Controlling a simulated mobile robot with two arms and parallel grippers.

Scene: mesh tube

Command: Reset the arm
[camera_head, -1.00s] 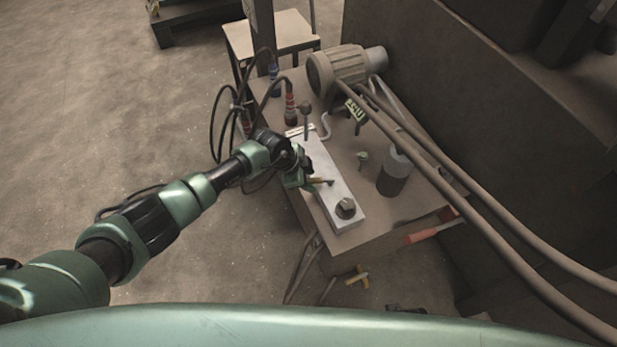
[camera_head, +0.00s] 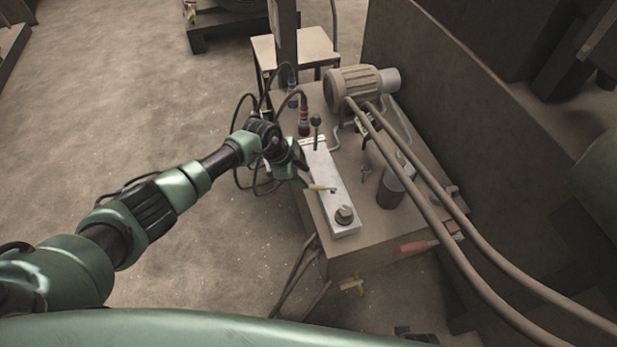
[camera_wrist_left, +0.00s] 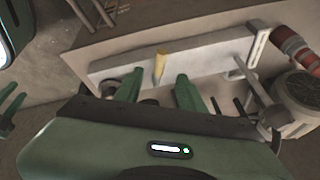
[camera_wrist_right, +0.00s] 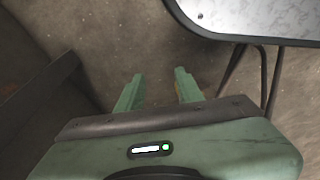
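My left gripper (camera_head: 298,172) is just left of a light metal plate (camera_head: 326,178) on the table. In the left wrist view, its two green fingers (camera_wrist_left: 158,88) are apart with nothing between them. A yellow-tipped lever (camera_head: 318,187) stands up from the plate; it also shows just beyond the fingertips in the left wrist view (camera_wrist_left: 160,66). I see a gap between the lever and the fingers. In the right wrist view, my right gripper (camera_wrist_right: 159,86) is open and empty above the bare floor. It is not in the head view.
The table holds a dark knob (camera_head: 344,214), a ball-topped lever (camera_head: 315,120), a motor (camera_head: 352,88) and a dark cylinder (camera_head: 391,190). Thick pipes (camera_head: 440,210) cross on the right. Black cables (camera_head: 237,120) hang at the table's left edge. Left floor is open.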

